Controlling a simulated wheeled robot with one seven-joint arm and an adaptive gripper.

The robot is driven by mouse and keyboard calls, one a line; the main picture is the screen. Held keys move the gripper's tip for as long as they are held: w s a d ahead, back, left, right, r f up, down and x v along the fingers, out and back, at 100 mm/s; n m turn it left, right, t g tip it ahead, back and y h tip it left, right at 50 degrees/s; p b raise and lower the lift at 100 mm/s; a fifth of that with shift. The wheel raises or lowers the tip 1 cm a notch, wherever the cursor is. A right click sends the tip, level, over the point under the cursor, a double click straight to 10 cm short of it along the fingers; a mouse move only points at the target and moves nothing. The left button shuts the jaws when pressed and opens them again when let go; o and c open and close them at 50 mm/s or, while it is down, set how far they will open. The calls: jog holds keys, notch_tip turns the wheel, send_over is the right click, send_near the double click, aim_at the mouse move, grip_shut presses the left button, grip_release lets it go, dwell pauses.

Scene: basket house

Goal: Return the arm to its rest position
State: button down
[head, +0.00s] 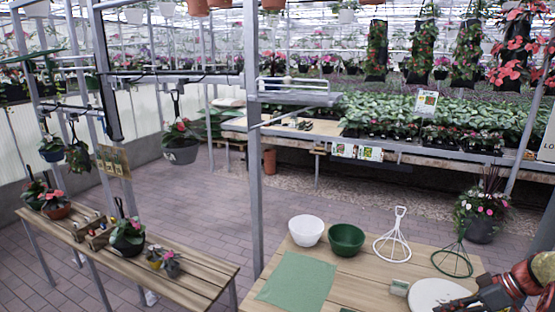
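My gripper (462,302) shows at the bottom right corner, low over the near right part of a wooden table, by a white round disc (428,292). My dark and red arm comes in from the right edge. The fingertips are small and partly cut by the frame edge, so I cannot tell whether they are open or shut. I see no object clearly held. On the table stand a white bowl (306,230), a dark green bowl (346,238), a white wire hanger (400,226) and a green wire hanger (455,272).
A green mat (298,281) and a small pale green block (399,288) lie on the wooden table (355,284). A metal post (254,150) rises at its left. A wooden bench (195,270) with potted plants stands left. Paved floor (215,215) lies clear between them.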

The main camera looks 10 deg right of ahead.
jog(key=s+f+m, duration=0.3)
jog(key=m, duration=0.2)
jog(key=s+a+r+h, duration=0.2)
jog(key=a+r, duration=0.3)
jog(key=a, duration=0.7)
jog(key=s+a+r+h, duration=0.2)
jog(key=s+a+r, duration=0.2)
jog(key=a, duration=0.8)
jog(key=s+a+r+m+t+h, duration=0.1)
jog(key=s+a+r, duration=0.4)
jog(key=a, duration=0.7)
jog(key=shift+r+h, duration=0.3)
jog(key=shift+h, duration=0.5)
jog(key=shift+d, duration=0.1)
